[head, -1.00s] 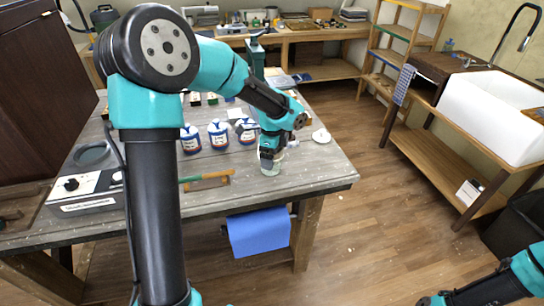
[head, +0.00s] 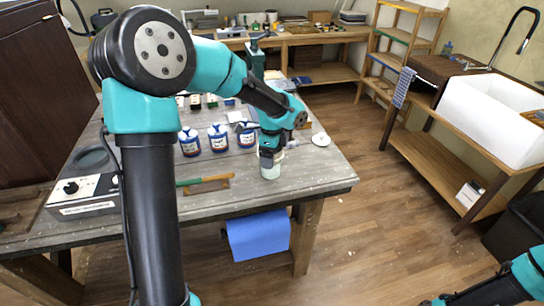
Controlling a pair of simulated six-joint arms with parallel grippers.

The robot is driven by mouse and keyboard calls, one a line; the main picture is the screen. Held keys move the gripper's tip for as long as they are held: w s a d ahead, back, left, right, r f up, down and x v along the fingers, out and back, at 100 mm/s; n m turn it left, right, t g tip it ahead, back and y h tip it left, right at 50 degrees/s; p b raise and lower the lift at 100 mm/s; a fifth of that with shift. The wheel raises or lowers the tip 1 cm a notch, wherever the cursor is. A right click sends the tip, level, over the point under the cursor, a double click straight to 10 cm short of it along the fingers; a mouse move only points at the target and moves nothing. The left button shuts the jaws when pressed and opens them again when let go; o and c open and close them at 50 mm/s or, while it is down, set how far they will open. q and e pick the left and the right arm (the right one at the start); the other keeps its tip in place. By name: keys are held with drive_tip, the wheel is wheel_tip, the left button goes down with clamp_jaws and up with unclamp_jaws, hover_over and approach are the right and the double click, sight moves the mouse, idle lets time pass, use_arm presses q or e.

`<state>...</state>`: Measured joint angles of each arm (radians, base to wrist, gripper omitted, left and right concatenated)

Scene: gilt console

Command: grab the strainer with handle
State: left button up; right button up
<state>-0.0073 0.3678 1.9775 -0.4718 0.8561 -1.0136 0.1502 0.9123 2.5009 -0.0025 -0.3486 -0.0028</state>
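My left gripper (head: 267,158) points down at the mouth of a small clear jar (head: 270,171) near the table's front right. Its fingertips overlap the jar's rim, and I cannot tell whether they are open or shut on something. No strainer with a handle can be made out for sure; one may be hidden by the gripper or my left arm. A dark round piece (head: 91,158) lies on the left of the table, too unclear to name. My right gripper (head: 432,301) is at the bottom edge, partly cut off, away from the table; its fingers are unclear.
Several blue-and-white jars (head: 218,138) stand behind the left gripper. A green-handled brush or scraper (head: 205,182) lies left of the clear jar. A white disc (head: 321,139) lies to its right. A hotplate-like box (head: 84,193) stands at left. The table's (head: 325,172) front right corner is clear.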

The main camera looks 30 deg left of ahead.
use_arm(q)
drive_tip(key=shift+r, duration=0.95)
drive_tip(key=s+d+r, duration=0.1)
drive_tip(key=s+d, duration=0.7)
drive_tip(key=s, duration=0.5)
drive_tip(key=shift+s+d+r, duration=0.25)
drive_tip(key=shift+s+r, duration=0.05)
drive_tip(key=shift+r, duration=0.05)
